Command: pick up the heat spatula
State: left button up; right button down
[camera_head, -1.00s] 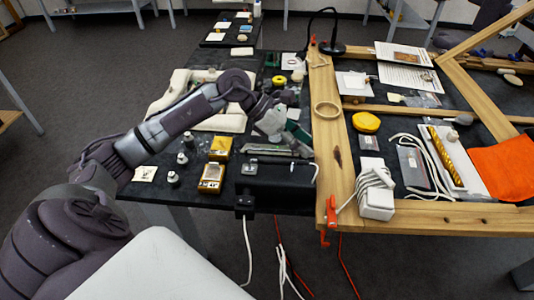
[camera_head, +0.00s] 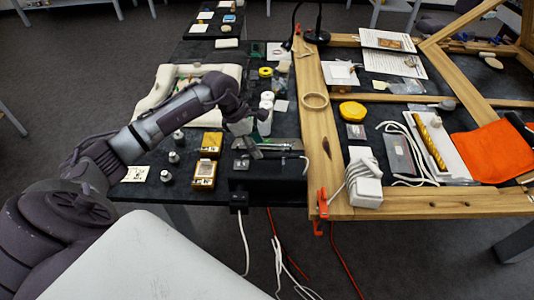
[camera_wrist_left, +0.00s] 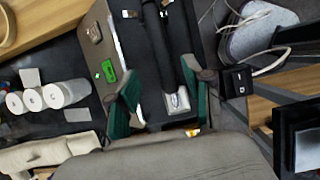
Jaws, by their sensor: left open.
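In the left wrist view, what looks like the heat spatula, a dark rod-like tool (camera_wrist_left: 160,52) with a bright metal piece (camera_wrist_left: 177,101) near its lower end, lies between my left gripper's green-padded fingers. My left gripper (camera_wrist_left: 157,103) is open. The fingers are apart on either side of the tool, and I cannot tell whether either touches it. In the head view my left gripper (camera_head: 246,138) is low over the back left edge of the black box (camera_head: 268,177). The spatula is not clearly distinguishable there. My right gripper is not in view.
White bottles (camera_head: 265,113) stand just behind the gripper. Yellow boxes (camera_head: 204,172) and small jars (camera_head: 174,157) stand to its left. A wooden frame (camera_head: 318,140) borders the right side. A coiled white cord (camera_head: 365,178) lies on it.

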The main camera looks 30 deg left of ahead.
aim_at(267, 156)
pick_arm(q)
jog(key=x, duration=0.1)
jog(key=p+x, duration=0.2)
jog(key=shift+s+d+f, duration=0.2)
jog(key=shift+d, duration=0.1)
jog(key=shift+d+f, duration=0.1)
jog(key=shift+f, duration=0.2)
jog(key=shift+w+f, duration=0.1)
jog(key=shift+f, duration=0.05)
jog(key=c, duration=0.9)
grip_shut()
